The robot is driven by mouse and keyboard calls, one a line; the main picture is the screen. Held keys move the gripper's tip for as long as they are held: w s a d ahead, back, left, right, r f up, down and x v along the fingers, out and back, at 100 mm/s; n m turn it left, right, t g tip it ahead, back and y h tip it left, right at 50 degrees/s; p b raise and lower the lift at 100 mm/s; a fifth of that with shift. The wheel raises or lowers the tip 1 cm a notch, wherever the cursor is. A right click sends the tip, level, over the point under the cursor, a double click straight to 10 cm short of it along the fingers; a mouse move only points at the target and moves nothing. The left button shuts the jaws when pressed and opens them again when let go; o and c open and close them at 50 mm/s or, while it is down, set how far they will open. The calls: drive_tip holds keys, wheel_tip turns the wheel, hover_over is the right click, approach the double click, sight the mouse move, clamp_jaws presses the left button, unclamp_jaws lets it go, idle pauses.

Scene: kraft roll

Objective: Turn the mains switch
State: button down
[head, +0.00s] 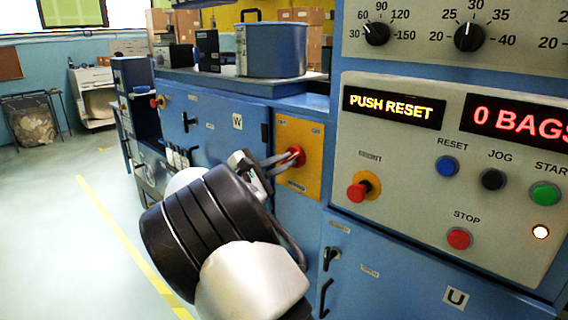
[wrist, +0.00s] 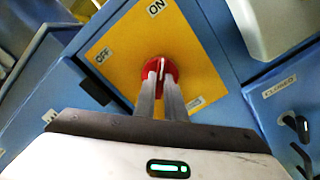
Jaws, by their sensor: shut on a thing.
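The mains switch is a red rotary knob (head: 295,156) on a yellow plate (head: 300,128) on the blue machine front. In the wrist view the red knob (wrist: 152,70) sits in the middle of the yellow plate (wrist: 189,52), with an OFF label at its left and an ON label above. My gripper (head: 284,160) reaches the knob from the left in the head view. In the wrist view its two fingers (wrist: 161,80) are shut on the knob's grip. The grip's white line points up the picture, between the labels and nearer ON. The fingers hide the knob's lower part.
Right of the switch is a grey panel with a PUSH RESET display (head: 394,107), a red mushroom button (head: 357,192) and several push buttons. A blue door with black handles (head: 330,257) lies below. Open floor (head: 95,230) lies at the left.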

drive_tip(key=c, duration=1.8)
unclamp_jaws()
drive_tip(key=shift+s, duration=0.1)
drive_tip(key=p+v, duration=0.3)
drive_tip(key=v, duration=1.4)
drive_tip(key=shift+s+a, duration=0.1)
drive_tip(key=shift+a, duration=0.05)
drive_tip(key=shift+f, duration=0.1)
